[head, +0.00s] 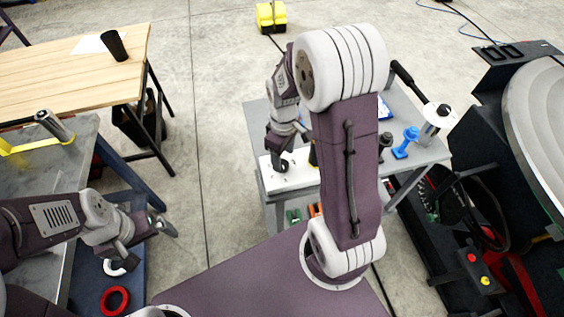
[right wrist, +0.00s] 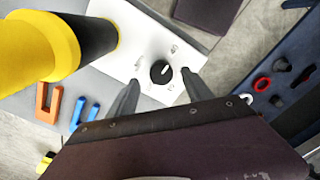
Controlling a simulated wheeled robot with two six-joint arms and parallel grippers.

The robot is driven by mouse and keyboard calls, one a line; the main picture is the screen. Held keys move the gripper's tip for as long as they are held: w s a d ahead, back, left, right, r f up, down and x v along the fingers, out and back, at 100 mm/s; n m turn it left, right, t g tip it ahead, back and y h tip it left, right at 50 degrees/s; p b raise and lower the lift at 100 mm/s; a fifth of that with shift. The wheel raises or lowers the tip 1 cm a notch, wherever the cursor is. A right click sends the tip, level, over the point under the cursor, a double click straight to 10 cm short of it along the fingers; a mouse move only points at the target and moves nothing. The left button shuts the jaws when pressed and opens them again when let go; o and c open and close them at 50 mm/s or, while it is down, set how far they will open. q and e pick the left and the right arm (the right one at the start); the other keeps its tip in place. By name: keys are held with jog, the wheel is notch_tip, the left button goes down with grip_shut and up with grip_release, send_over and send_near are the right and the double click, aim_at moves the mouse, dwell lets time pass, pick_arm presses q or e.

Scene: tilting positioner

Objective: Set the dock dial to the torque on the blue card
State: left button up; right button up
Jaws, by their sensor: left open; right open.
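The white dock (head: 296,176) sits on the edge of the grey cart, partly hidden by my right arm in the head view. In the right wrist view the dock plate (right wrist: 118,14) carries a black round dial (right wrist: 160,72) with a white pointer mark. My left gripper (head: 151,245) is open and empty at the left. I cannot make out a blue card for certain.
A yellow and black cylinder (right wrist: 62,42) stands beside the dial. The grey cart (head: 432,152) also holds a blue tool (head: 405,143). A wooden table (head: 60,72) stands left. A red ring (head: 114,300) lies below my left gripper. A dark machine (head: 490,200) stands right.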

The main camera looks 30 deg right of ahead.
aim_at(283, 164)
jog(key=f, duration=0.2)
jog(key=shift+w+a+f, duration=0.15)
jog(key=shift+a+f, duration=0.15)
jog(key=shift+f, duration=0.45)
jog(key=shift+d, duration=0.15)
grip_shut()
